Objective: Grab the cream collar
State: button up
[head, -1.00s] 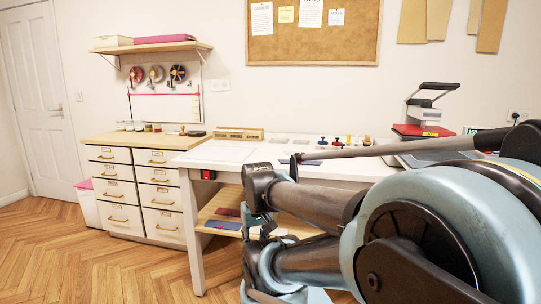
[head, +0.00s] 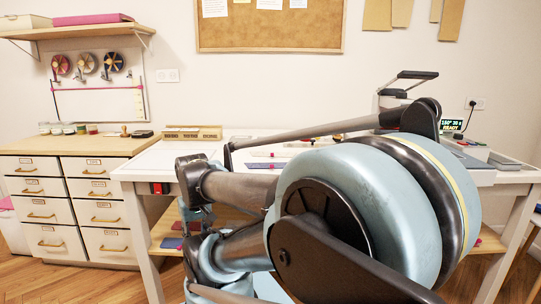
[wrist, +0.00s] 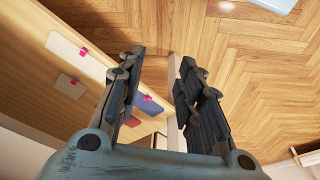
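In the wrist view my gripper (wrist: 161,57) is open, with its two dark fingers well apart and nothing between them. Left of the fingers, flat pieces lie on a wooden shelf. One is a pale cream piece (wrist: 67,41) with a pink clip at its edge. A blue piece (wrist: 123,103) with a pink clip is partly hidden by the left finger. In the head view my arm hides the gripper.
The white worktable (head: 140,172) has a lower wooden shelf (head: 160,236). A drawer cabinet (head: 68,205) stands to its left. A timer display (head: 451,127) stands at the table's back right. The wooden floor (wrist: 235,65) is clear to the right of the fingers.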

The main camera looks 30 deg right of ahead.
jog(key=shift+o, duration=0.3)
jog(key=shift+w+d, duration=0.35)
jog(key=shift+o, duration=0.5)
jog(key=shift+s+r, duration=0.2)
jog(key=w+d+r+m+g, duration=0.1)
jog(key=w+d+r+m, duration=0.65)
jog(key=r, duration=0.35)
jog(key=w+d+r+m, duration=0.6)
jog(key=w+d+r, duration=0.2)
jog(key=r, duration=0.4)
jog(key=w+d+r+m, duration=0.2)
jog(key=d+r+m, duration=0.15)
jog(key=d, duration=0.45)
jog(key=w+d+r+m+g, duration=0.1)
jog(key=d+r+m, duration=0.25)
jog(key=d, duration=0.45)
jog(key=w+d+r+m, duration=0.25)
jog(key=d+m, duration=0.25)
jog(key=d, duration=0.3)
jog(key=f, duration=1.6)
jog(key=shift+s+f, duration=0.3)
jog(key=shift+f, duration=0.1)
jog(key=c, duration=0.8)
